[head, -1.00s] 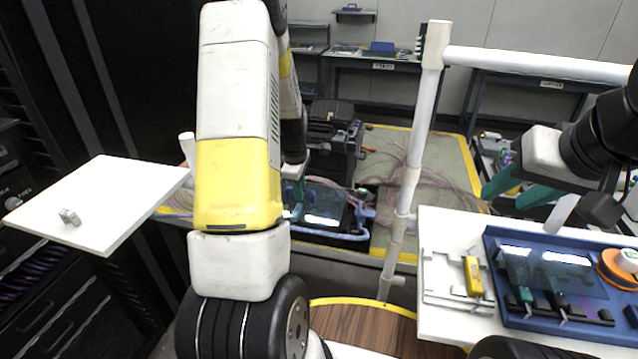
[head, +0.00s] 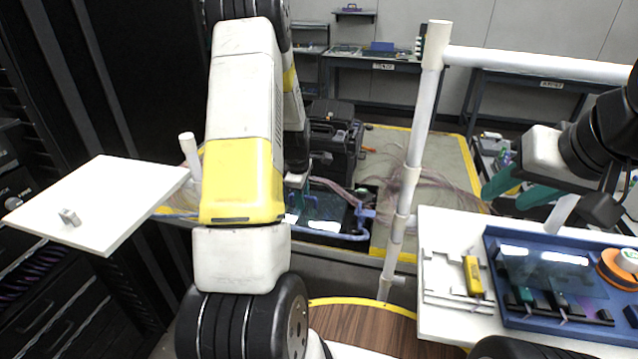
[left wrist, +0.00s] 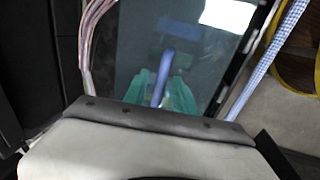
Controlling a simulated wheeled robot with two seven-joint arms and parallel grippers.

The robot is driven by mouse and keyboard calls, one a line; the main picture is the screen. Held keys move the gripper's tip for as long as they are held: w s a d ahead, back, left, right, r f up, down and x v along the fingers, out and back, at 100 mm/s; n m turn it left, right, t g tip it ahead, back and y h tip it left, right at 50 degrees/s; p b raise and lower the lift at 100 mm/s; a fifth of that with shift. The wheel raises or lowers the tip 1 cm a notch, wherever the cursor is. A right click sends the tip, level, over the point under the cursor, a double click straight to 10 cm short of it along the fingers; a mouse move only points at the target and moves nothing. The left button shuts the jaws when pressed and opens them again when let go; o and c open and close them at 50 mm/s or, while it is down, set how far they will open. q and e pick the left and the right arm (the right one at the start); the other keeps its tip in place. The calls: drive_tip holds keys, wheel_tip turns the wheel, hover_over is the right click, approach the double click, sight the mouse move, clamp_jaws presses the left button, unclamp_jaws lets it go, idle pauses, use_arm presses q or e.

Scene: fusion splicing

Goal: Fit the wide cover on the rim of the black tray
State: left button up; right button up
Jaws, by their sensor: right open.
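A dark glassy sheet, which looks like the wide cover (head: 322,206), lies at the black tray (head: 357,196) beyond my left arm. It fills the middle of the left wrist view (left wrist: 205,58), with a bright reflection. I cannot tell whether it sits on the tray's rim. My left gripper (head: 296,190) is mostly hidden behind its arm in the head view. In the left wrist view its green fingers (left wrist: 162,92) stand either side of a blue bar (left wrist: 165,68); contact is unclear.
A blue tray (head: 493,295) with a clear panel and an orange reel (head: 612,268) lies on the right white table (head: 452,225). A yellow piece (head: 473,275) lies beside it. A white post (head: 413,160) stands mid-view. Pink cables (left wrist: 88,45) run beside the sheet.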

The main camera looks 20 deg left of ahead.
use_arm(q)
wheel_tip(320, 180, up, 12)
drive_tip(key=s, duration=0.2)
drive_tip(key=s+d+r+m+t+h, duration=0.1)
drive_tip(key=s+d+r+m, duration=0.35)
drive_tip(key=r, duration=0.25)
drive_tip(key=s+d+r+m+t, duration=0.1)
drive_tip(key=s+d+r+m, duration=0.3)
drive_tip(key=s+r, duration=0.25)
drive_tip(key=s+d+r+m+t, duration=0.1)
drive_tip(key=s+d+r+m, duration=0.1)
drive_tip(key=s+m, duration=0.3)
drive_tip(key=s+d+r+m+t+h, duration=0.1)
drive_tip(key=s+d+r+m, duration=0.2)
drive_tip(key=s, duration=0.5)
drive_tip(key=shift+s+d+r+m, duration=0.3)
drive_tip(key=shift+d+m, duration=0.2)
drive_tip(key=shift+m, duration=0.85)
